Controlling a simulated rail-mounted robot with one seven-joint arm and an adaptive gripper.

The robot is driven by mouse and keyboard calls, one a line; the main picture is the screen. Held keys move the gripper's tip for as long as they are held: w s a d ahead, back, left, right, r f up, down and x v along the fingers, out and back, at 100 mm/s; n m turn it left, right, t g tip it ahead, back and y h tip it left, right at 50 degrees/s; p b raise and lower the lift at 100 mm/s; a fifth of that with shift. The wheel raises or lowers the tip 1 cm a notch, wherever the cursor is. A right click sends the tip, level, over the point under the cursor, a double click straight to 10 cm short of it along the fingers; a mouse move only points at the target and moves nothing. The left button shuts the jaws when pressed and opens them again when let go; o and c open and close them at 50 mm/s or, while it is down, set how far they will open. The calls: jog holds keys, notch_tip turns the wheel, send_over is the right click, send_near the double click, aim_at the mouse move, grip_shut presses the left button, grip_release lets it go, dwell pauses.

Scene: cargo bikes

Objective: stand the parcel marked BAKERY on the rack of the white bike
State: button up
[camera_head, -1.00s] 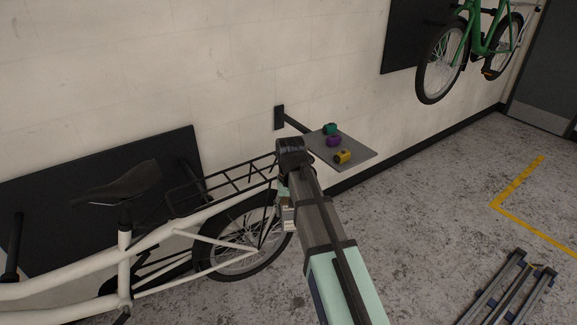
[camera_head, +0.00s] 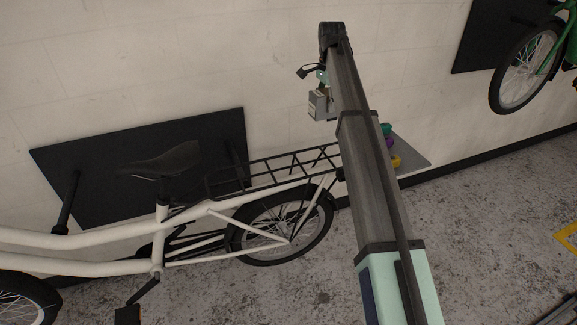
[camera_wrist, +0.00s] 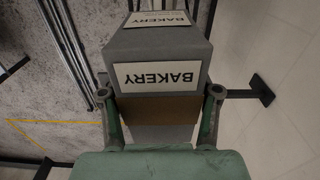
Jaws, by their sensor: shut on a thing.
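The grey parcel marked BAKERY (camera_wrist: 157,51) fills the upper middle of the wrist view, its white labels upside down. It also shows small in the head view (camera_head: 319,104), in front of the wall. My gripper (camera_wrist: 164,98) is shut on the parcel, with a green finger on each side of it. In the head view my gripper (camera_head: 320,79) is partly hidden by my arm. The parcel is in the air, above the right end of the black rack (camera_head: 275,169). The rack sits over the rear wheel of the white bike (camera_head: 120,232), and nothing stands on it.
A grey shelf (camera_head: 413,160) on the wall, right of the rack, holds small teal, purple and yellow items, partly behind my arm. A black panel (camera_head: 100,160) is behind the white bike. A green bike (camera_head: 545,60) hangs at the upper right.

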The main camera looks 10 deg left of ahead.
jog(key=shift+w+a+r, duration=0.25)
jog(key=shift+a, duration=0.05)
jog(key=shift+f+m, duration=0.3)
notch_tip(320, 180, down, 19)
jog(key=p, duration=0.5)
jog(key=shift+f, duration=0.15)
jog(key=o, duration=1.5)
jog(key=shift+c, duration=0.2)
notch_tip(320, 180, up, 12)
jog(key=b, duration=0.3)
